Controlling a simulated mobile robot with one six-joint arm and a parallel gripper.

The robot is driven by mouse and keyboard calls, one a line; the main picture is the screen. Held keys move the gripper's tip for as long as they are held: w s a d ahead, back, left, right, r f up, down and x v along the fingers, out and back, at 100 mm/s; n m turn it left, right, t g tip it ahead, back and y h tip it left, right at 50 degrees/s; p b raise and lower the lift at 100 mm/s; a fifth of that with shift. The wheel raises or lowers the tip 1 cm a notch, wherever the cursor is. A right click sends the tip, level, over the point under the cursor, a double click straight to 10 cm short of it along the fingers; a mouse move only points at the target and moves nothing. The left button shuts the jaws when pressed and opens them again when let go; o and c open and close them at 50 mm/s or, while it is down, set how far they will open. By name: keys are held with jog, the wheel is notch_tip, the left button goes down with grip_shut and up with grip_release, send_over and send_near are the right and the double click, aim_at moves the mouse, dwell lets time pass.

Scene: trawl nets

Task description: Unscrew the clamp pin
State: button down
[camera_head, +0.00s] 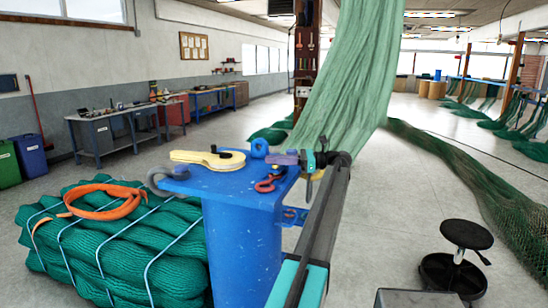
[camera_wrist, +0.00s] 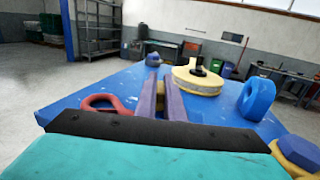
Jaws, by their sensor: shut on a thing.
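My gripper (camera_wrist: 162,98) has two purple fingers and is shut low over the blue top plate (camera_wrist: 95,95). A thin tan piece shows between the fingers and seems to be the clamp pin (camera_wrist: 160,92); most of it is hidden. In the head view my gripper (camera_head: 286,158) reaches in from the right over the plate's right edge. A red shackle (camera_head: 269,183) lies on the plate just below it, and also shows left of the fingers in the wrist view (camera_wrist: 105,103). The plate sits on a blue post (camera_head: 243,245).
Green net bundles (camera_head: 110,240) with an orange strap (camera_head: 105,200) lie left. A black stool (camera_head: 466,235) stands right.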

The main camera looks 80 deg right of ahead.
jog(key=shift+a+f, duration=0.1)
jog(key=shift+f, duration=0.25)
jog(key=c, duration=1.9)
grip_release()
jog(key=shift+r, duration=0.1)
jog(key=shift+o, duration=0.2)
jog(key=shift+r, duration=0.2)
jog(key=shift+s+p, duration=0.1)
jog(key=shift+p, duration=0.25)
